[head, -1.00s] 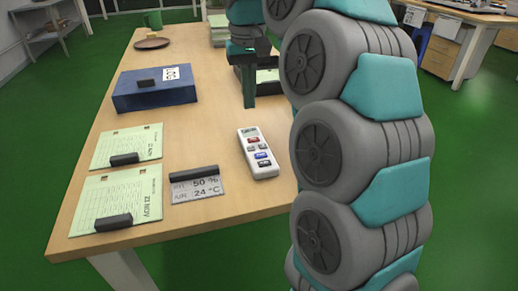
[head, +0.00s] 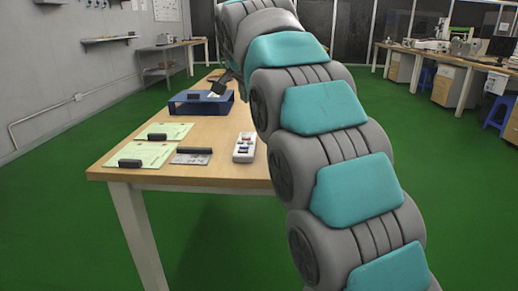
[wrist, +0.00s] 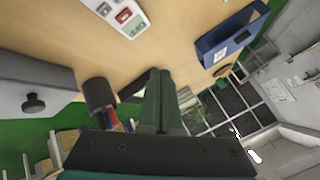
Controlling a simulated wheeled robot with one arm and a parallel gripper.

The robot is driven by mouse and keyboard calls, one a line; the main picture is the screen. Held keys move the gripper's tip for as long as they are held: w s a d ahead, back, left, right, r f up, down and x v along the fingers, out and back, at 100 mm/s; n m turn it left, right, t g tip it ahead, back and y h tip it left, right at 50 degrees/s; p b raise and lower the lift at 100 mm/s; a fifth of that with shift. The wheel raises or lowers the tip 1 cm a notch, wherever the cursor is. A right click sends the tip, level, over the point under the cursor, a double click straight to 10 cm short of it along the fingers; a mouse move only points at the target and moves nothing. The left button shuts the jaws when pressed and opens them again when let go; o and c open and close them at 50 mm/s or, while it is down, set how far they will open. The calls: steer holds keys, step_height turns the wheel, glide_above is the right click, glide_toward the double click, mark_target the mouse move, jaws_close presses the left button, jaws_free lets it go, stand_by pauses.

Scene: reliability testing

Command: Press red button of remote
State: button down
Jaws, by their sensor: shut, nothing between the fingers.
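The white remote (head: 244,147) lies on the wooden table near its front edge, to the right of a small display card. Its red button (head: 246,135) is small in the head view. In the wrist view the remote (wrist: 112,8) is cut off by the top edge, with a red button (wrist: 124,15) showing. My gripper (wrist: 160,72) is shut and empty, its dark green fingers pressed together above the table and apart from the remote.
The blue box (head: 184,107) with a label stands behind the remote. Two green paper sheets, one of them here (head: 140,154), and a display card (head: 192,156) lie left of it. A dark pen cup (wrist: 98,96) and a grey drawer unit (wrist: 35,85) show in the wrist view.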

mark_target(246, 137)
steer(key=shift+f, duration=0.1)
stand_by(0.3)
steer(key=shift+f+b, duration=2.6)
steer(key=shift+f, duration=1.7)
steer(key=shift+f+b, duration=0.35)
steer(key=shift+f, duration=0.1)
steer(key=shift+f, duration=0.35)
steer(key=shift+r, duration=0.75)
